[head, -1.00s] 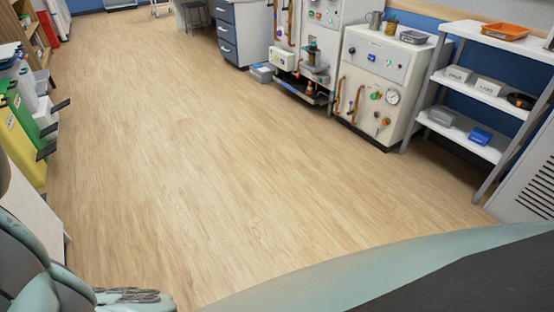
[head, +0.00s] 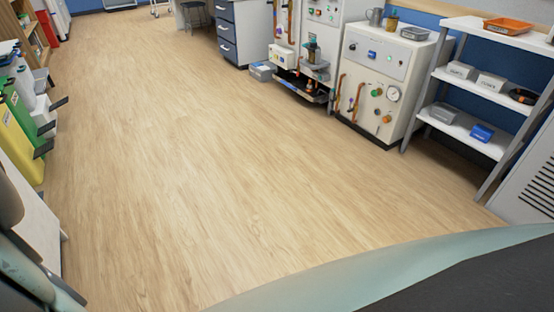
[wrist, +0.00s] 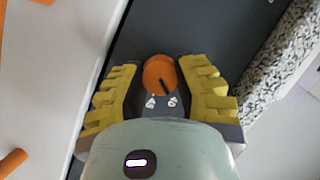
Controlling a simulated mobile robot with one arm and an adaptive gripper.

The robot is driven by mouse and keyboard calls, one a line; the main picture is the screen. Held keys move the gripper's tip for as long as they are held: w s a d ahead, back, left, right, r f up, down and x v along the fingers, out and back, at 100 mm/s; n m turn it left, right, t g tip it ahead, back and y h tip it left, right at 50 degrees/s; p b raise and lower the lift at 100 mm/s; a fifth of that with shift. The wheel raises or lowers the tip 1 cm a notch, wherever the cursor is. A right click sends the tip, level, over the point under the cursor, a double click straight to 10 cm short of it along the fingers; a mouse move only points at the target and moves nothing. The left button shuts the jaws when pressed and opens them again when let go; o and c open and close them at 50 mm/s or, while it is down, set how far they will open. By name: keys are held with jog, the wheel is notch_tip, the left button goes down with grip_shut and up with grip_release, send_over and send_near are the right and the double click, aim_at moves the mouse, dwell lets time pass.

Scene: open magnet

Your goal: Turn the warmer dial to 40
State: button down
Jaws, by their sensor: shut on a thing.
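The warmer dial (wrist: 158,74) is a round orange knob with a black pointer mark, set on a dark panel (wrist: 160,30) in the wrist view. Its pointer slants toward the lower right of the picture. Small white markings (wrist: 172,101) show just below the dial, too small and turned to read surely. My gripper (wrist: 161,76) has a yellow ribbed finger on each side of the dial and is shut on it. The gripper and the dial are out of the head view.
A pale surface with an orange bar (wrist: 16,162) lies left of the panel, and a speckled strip (wrist: 285,60) lies right of it. In the head view the wooden floor (head: 200,180) is clear. White shelves (head: 480,90) and a machine cabinet (head: 375,80) stand along the right.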

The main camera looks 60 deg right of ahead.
jog(key=shift+f+m, duration=0.15)
jog(key=shift+m, duration=0.15)
dwell(0.4)
jog(key=c, duration=0.6)
grip_release()
jog(key=v, duration=1.2)
jog(key=shift+w+d, duration=0.1)
jog(key=shift+w, duration=0.05)
